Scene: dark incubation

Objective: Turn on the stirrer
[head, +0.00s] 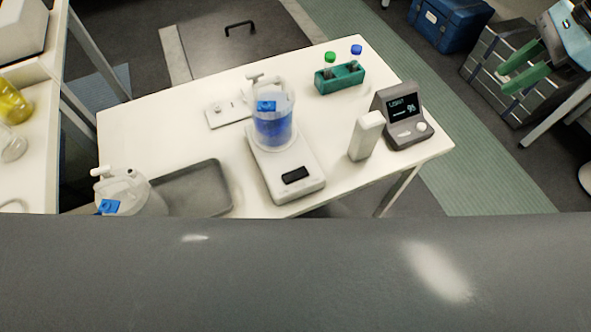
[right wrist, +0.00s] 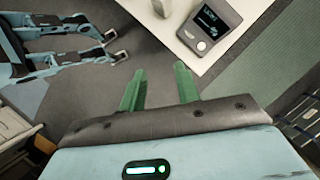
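The stirrer (head: 292,178) is a white flat unit with a dark panel on its front, standing mid-table. A clear vessel of blue liquid (head: 272,127) with a blue tag stands on it. Whether the stirrer is running cannot be told. My right gripper (head: 524,80) has green fingers and is at the upper right, off the table and far from the stirrer. In the right wrist view its fingers (right wrist: 160,88) are apart with nothing between them. My left gripper cannot be made out in either view.
A grey device with a lit "LIGHT" display (head: 404,114) and a white upright block (head: 366,136) stand right of the stirrer. A green tube rack (head: 340,80) is behind. A grey tray (head: 195,190) and a second clear vessel (head: 128,190) are at the front left.

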